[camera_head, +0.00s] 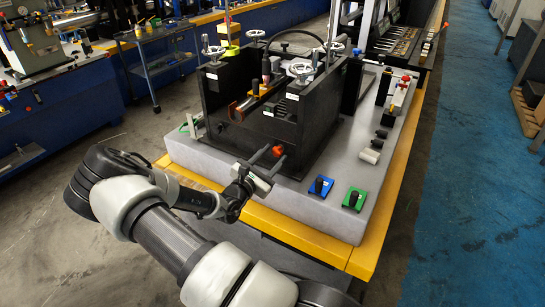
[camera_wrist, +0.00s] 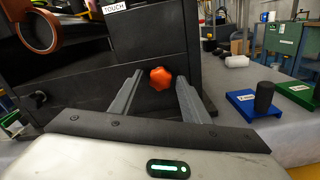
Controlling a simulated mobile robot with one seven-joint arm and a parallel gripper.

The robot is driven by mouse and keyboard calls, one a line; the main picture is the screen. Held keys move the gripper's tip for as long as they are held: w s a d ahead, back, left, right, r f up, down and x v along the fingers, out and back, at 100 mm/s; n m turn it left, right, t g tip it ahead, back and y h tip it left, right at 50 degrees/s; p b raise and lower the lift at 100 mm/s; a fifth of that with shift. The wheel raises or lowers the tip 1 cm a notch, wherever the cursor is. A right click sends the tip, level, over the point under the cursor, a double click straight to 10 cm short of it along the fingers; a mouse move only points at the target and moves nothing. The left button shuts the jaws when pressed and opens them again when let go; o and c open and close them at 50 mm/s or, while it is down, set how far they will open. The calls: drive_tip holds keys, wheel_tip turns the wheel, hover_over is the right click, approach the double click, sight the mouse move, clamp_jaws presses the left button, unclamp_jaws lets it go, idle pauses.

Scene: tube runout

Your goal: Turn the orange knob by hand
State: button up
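The orange knob (camera_wrist: 160,78) sits on the front face of the black machine housing (camera_wrist: 155,38), under a label reading "TOUCH". In the wrist view it shows between my two fingertips, closer to the left tip than to the picture's edges, with space on both sides. My gripper (camera_wrist: 159,84) is open and points at the housing. Whether the fingertips reach beside the knob or stop short of it is hard to tell. In the head view the knob (camera_head: 278,150) is a small red-orange spot by the tips of my gripper (camera_head: 271,159).
A blue block with a black peg (camera_head: 320,187) and a green one (camera_head: 354,199) stand on the grey bench top (camera_head: 335,222) to the right. Handwheels (camera_head: 301,70) top the machine. A yellow edge (camera_head: 290,228) runs along the bench front.

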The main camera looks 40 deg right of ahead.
drive_tip(key=shift+a, duration=0.1)
drive_tip(key=shift+v, duration=0.9)
drive_tip(key=shift+s, duration=0.1)
